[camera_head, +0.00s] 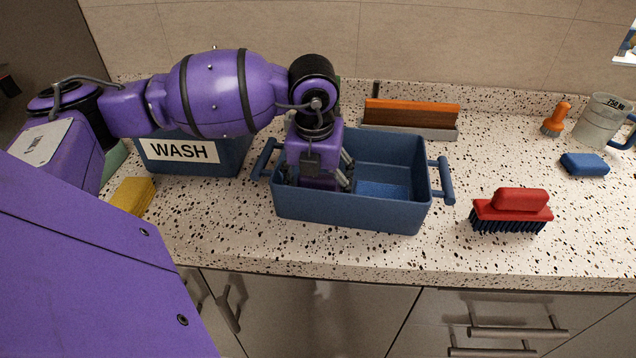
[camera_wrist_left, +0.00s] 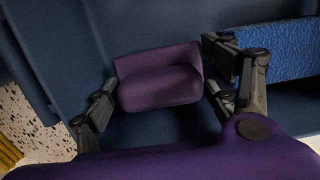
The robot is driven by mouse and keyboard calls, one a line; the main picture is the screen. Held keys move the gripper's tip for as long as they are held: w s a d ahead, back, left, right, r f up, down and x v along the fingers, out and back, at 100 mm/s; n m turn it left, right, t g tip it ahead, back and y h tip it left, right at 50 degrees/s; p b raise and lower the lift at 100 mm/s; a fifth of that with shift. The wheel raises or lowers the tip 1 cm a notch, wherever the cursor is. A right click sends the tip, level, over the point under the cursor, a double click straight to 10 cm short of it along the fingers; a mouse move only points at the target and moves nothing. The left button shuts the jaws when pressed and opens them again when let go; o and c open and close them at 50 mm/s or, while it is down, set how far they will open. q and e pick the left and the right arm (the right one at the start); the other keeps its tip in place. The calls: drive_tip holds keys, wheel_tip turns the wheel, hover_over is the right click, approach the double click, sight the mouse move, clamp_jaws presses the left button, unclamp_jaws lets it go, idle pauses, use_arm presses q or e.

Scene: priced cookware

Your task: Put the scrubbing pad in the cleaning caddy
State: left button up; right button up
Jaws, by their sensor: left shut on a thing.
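The blue cleaning caddy (camera_head: 350,212) is an open tub with side handles on the counter. My left gripper (camera_head: 320,185) reaches down inside its left half. In the left wrist view my left gripper (camera_wrist_left: 165,105) has its fingers on both sides of a dark purple, soft-edged block (camera_wrist_left: 158,78), likely the scrubbing pad, and is shut on it. The block is inside the caddy walls; whether it touches the floor I cannot tell. In the head view the gripper hides it. My right gripper is not in view.
A blue textured piece (camera_head: 382,190) lies in the caddy's right half. Left of the caddy are a bin labelled WASH (camera_head: 190,155) and a yellow sponge (camera_head: 132,195). A red brush (camera_head: 520,205), blue sponge (camera_head: 584,164), orange brush (camera_head: 556,118) and measuring jug (camera_head: 602,122) stand right.

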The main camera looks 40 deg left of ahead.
use_arm(q)
drive_tip(key=o, duration=1.5)
drive_tip(key=shift+o, duration=0.3)
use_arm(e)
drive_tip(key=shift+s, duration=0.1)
use_arm(q)
drive_tip(key=shift+r, duration=0.15)
wheel_tip(320, 180, up, 8)
drive_tip(key=p, duration=0.4)
drive_tip(key=shift+r, duration=0.25)
drive_tip(key=r, duration=0.4)
drive_tip(key=s+r, duration=0.1)
drive_tip(key=r, duration=0.6)
drive_tip(key=shift+s+d+r, duration=0.3)
drive_tip(key=shift+s+d, duration=0.05)
drive_tip(key=shift+d, duration=0.05)
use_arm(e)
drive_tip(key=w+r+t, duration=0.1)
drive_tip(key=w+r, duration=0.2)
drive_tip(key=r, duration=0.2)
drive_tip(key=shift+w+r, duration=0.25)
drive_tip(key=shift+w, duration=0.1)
